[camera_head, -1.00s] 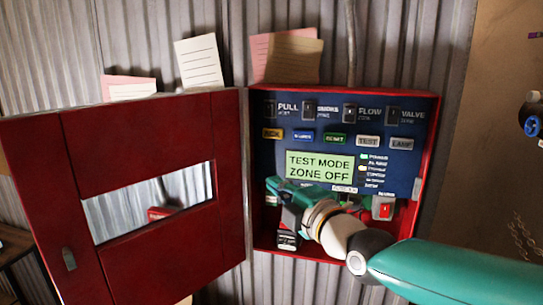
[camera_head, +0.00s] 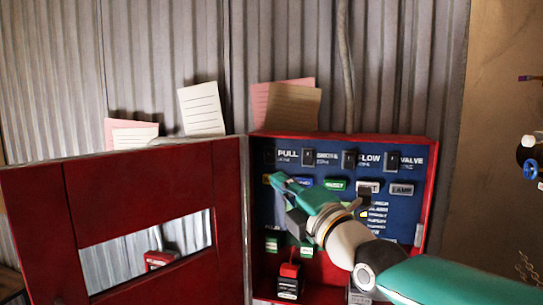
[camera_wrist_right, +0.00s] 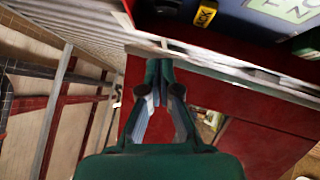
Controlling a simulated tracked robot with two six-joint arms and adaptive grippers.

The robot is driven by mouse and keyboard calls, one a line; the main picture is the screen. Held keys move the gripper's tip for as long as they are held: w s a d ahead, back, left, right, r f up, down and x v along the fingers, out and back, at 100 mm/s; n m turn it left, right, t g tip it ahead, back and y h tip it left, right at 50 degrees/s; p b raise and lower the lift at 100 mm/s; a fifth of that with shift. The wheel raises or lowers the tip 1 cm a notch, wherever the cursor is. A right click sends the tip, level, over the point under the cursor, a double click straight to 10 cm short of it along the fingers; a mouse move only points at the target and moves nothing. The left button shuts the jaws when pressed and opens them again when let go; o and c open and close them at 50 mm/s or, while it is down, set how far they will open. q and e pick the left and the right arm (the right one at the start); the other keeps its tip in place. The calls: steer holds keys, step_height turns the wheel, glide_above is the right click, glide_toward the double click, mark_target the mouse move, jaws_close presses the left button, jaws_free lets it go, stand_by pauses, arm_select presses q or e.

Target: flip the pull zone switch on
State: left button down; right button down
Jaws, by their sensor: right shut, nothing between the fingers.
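The pull zone switch (camera_head: 269,157) is a small dark switch at the top left of the blue panel, beside the PULL label (camera_head: 287,155). Its lever position is too small to tell. My right gripper (camera_head: 277,181) is shut and empty, its teal fingertips a little below the switch, near the yellow button at the panel's left. In the right wrist view the shut fingertips (camera_wrist_right: 160,64) point toward the box edge, with the yellow ACK button (camera_wrist_right: 205,15) above and to the right. My left gripper is not in view.
The red box door (camera_head: 125,225) stands open to the left. The other zone switches, such as the flow switch (camera_head: 349,159), sit along the top row. My right arm hides the display. Paper notes (camera_head: 201,109) stand above the box. A blue-handled valve (camera_head: 531,168) is at the right.

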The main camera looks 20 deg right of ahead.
mark_target(271, 160)
steer(key=w+p, duration=0.1)
steer(key=w, duration=0.1)
steer(key=w+r+p, duration=0.1)
steer(key=w, duration=0.2)
steer(key=w+r+p, duration=0.1)
steer(key=w+p, duration=0.1)
steer(key=w, duration=0.1)
steer(key=shift+d+r, duration=0.25)
steer(key=shift+w+d, duration=0.2)
steer(key=shift+w, duration=0.2)
